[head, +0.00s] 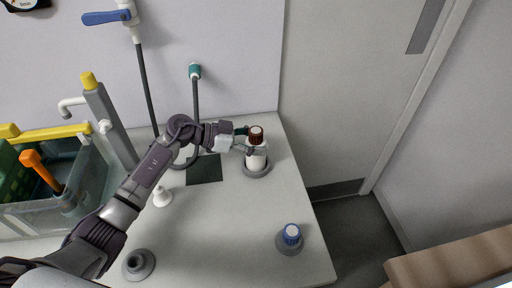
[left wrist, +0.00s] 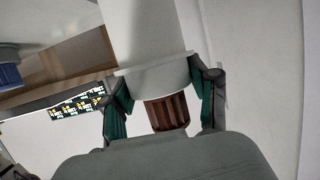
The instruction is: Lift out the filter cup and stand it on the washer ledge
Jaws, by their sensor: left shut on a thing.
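My left gripper (head: 248,141) reaches over the worktop and is shut on a white cylinder with a ribbed dark red cap (head: 256,135), possibly the filter cup. In the left wrist view, the fingers (left wrist: 162,88) press on both sides of the white body (left wrist: 150,40), next to the brown-red cap (left wrist: 167,112). The white body stands upright at a grey round holder (head: 257,171); I cannot tell whether it is seated or slightly raised. No washer ledge is clearly identifiable. My right gripper is not in view.
A blue-capped piece (head: 291,235) sits in a grey ring at the front right. A white cone (head: 161,196), an empty grey ring (head: 138,264) and a dark square (head: 204,169) are on the worktop. A clear bin (head: 35,222) and a grey post (head: 112,125) stand left.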

